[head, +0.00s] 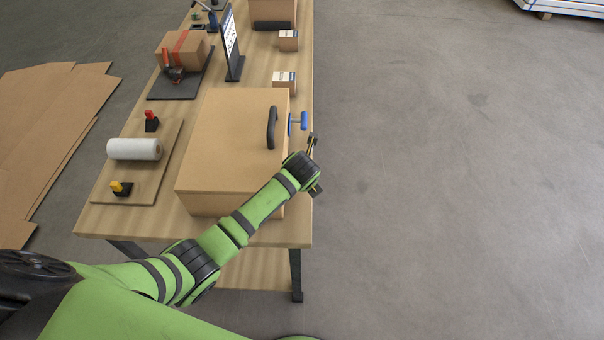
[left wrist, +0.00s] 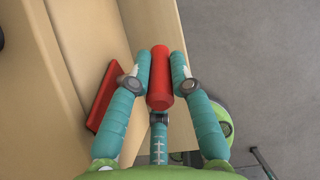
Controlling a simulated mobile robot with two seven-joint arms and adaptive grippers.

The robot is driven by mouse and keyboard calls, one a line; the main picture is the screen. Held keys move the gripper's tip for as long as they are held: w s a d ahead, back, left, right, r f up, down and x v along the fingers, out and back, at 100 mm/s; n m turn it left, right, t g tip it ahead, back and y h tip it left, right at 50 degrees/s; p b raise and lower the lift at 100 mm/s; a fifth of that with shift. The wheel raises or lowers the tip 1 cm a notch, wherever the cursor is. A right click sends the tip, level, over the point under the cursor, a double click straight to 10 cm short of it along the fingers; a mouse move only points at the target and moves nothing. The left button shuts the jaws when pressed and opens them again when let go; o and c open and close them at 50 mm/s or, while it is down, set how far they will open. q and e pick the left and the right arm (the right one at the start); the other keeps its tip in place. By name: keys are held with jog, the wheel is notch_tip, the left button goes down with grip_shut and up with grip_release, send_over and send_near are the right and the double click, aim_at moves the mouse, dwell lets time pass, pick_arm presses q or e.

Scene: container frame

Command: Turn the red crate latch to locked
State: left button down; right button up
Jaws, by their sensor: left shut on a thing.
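The crate (head: 225,140) is a large tan box on the wooden table in the head view. My left gripper (head: 313,145) is at its right side, near the front. A red plate (left wrist: 103,97) sits on the crate's wall to the left of the handle. The red latch is hidden behind my wrist in the head view. My right gripper is not in view.
A blue handle (head: 303,122) sticks out of the crate's right side, beyond my gripper. A black handle (head: 271,128) is on the crate. A white roll (head: 134,149) lies on a board to the left. The floor (head: 450,190) to the right is clear.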

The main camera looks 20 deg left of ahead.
pick_arm(q)
jog(key=g, duration=0.2)
jog(key=shift+a+f+g+h, duration=0.1)
jog(key=shift+g+h, duration=0.3)
jog(key=shift+w+g+h+b, duration=0.1)
jog(key=shift+g+h+b, duration=0.4)
jog(key=shift+g+b, duration=0.95)
jog(key=shift+g, duration=0.35)
jog(key=c, duration=1.1)
grip_release()
jog(key=shift+w+r, duration=0.1)
jog(key=shift+r, duration=0.25)
notch_tip(320, 180, up, 12)
jog(key=shift+f, duration=0.25)
